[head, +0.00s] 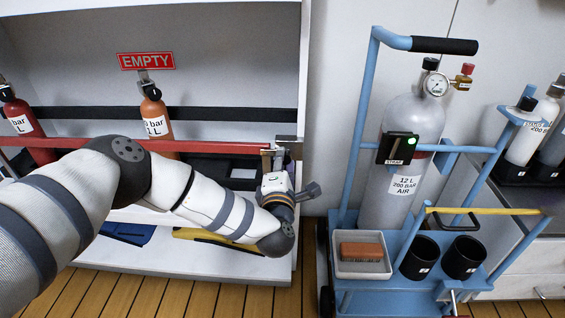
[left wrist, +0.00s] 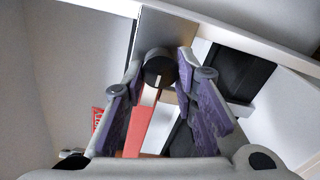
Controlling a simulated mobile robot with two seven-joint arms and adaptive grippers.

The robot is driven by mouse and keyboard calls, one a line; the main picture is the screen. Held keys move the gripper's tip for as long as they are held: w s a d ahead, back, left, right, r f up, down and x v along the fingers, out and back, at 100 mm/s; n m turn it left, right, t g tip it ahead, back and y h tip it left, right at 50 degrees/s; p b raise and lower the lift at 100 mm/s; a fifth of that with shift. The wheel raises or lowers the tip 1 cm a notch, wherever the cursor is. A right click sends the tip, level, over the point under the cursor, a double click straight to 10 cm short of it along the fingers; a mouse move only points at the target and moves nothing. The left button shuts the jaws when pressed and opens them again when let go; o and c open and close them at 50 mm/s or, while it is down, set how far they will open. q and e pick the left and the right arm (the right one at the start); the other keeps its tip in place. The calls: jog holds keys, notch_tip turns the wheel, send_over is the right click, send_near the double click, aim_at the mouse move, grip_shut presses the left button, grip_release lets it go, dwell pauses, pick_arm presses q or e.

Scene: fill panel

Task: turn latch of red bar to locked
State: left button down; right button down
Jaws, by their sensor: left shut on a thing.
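The red bar (head: 220,147) runs across the front of the cylinder shelf in the head view, ending at the right post. It also shows in the left wrist view (left wrist: 139,130), running up to the latch. The latch (left wrist: 159,66) is a dark round knob with a pale mark, on a metallic plate at the bar's end. My left gripper (left wrist: 161,75) has its purple-padded fingers on either side of the knob and is shut on it. In the head view my left gripper (head: 281,160) is at the bar's right end, and the latch is mostly hidden there. My right gripper is not in view.
Red (head: 22,117) and orange (head: 155,117) cylinders stand behind the bar under an EMPTY sign (head: 147,61). A blue trolley (head: 361,130) with a grey cylinder (head: 413,120), a brush tray (head: 362,268) and black cups stands close to the right of my left gripper.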

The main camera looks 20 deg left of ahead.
pick_arm(q)
jog(key=shift+d, duration=0.1)
jog(key=c, duration=1.3)
grip_release()
jog(key=v, duration=1.2)
jog(key=shift+s, duration=0.1)
